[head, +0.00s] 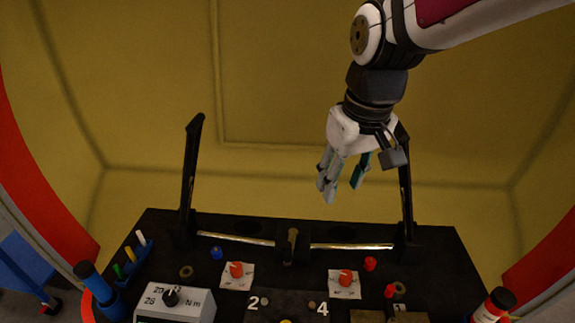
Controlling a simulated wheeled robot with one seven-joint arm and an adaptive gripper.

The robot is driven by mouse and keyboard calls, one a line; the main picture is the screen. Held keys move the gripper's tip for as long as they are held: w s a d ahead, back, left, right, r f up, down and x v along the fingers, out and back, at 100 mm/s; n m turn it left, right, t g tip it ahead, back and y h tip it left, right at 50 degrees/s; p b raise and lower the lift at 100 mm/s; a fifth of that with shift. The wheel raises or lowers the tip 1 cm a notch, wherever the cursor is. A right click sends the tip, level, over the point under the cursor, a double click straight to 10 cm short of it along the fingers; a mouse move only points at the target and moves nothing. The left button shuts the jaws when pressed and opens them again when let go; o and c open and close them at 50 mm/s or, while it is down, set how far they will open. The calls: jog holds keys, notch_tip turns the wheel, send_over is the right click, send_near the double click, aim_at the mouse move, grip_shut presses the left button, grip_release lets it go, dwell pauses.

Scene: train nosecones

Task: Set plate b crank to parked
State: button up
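Two pale plates lie on the black bench, each with an orange-red knob or crank. The left plate (230,283) has its orange knob (236,269) near the middle, and the right plate (338,289) has its orange knob (345,277) the same way. The plates' markings are too small to read, so I cannot tell which is plate b or where its crank points. My gripper (342,188) hangs above the back of the bench, up from the right plate in the picture. Its fingers are apart with nothing between them, and it touches neither plate.
Two upright black arms (190,175) and a metal bar (236,239) with a black middle block (292,246) stand along the bench (440,265).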

aim_at(288, 245)
jog(key=w+a+f+n+g+b, duration=0.1)
jog(key=w+a+f+b, duration=0.3)
jog(key=f, duration=0.5)
jog(key=w+a+f+n+g+b, duration=0.1)
jog(key=w+a+f+n+b, duration=0.15)
jog(key=w+a+f, duration=0.5)
jog(key=shift+m+h, duration=0.35)
jog(key=shift+h, duration=0.05)
jog(key=f, duration=0.5)
jog(key=s+d+f+b, duration=0.1)
jog(key=f, duration=0.4)
jog(key=d+f+b, duration=0.1)
jog(key=f, duration=0.4)
jog(key=shift+s+d+f, duration=0.1)
jog(key=shift+s+f, duration=0.2)
jog(key=shift+s, duration=0.1)
grip_shut()
